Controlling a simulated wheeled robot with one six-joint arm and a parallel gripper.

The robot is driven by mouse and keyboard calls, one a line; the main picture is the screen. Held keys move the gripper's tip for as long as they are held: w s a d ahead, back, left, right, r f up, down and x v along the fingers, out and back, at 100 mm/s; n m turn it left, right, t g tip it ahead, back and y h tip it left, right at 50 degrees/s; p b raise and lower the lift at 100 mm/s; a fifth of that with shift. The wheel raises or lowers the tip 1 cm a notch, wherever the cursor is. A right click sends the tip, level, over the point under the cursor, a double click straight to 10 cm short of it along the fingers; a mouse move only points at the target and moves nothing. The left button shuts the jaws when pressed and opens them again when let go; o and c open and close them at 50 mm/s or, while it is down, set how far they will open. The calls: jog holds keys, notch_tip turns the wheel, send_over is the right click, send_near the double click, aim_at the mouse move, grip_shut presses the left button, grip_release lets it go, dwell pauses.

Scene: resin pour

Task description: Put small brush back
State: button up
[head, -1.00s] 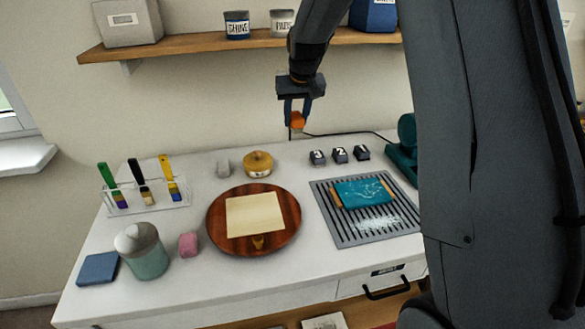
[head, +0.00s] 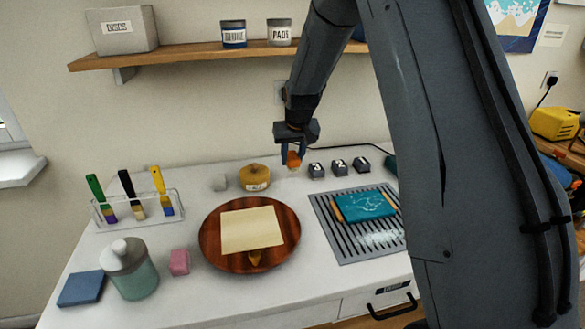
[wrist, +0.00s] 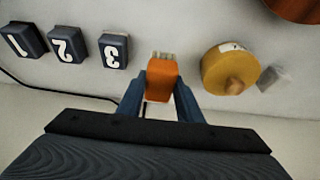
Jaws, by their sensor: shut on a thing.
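My gripper (head: 291,157) is shut on a small orange brush (wrist: 161,78) with a pale bristle end, which also shows in the head view (head: 294,159). It is over the back of the white table, between the yellow lidded pot (head: 255,177) and the numbered dark blocks (head: 316,170). I cannot tell whether the brush touches the table. A clear rack (head: 140,211) at the left holds a green brush (head: 101,196), a black brush (head: 132,194) and a yellow brush (head: 162,190), all leaning.
A round wooden board (head: 212,250) with a cream sheet (head: 250,229) is mid-table. A slotted grey tray (head: 340,248) bears a teal block (head: 363,206). A lidded jar (head: 133,270), pink block (head: 179,262) and blue pad (head: 81,289) stand front left. A shelf (head: 190,53) hangs above.

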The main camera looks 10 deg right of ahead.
aim_at(292, 168)
jog(key=shift+f+p, duration=0.6)
jog(key=shift+f, duration=1.6)
jog(key=shift+f, duration=0.15)
jog(key=o, duration=1)
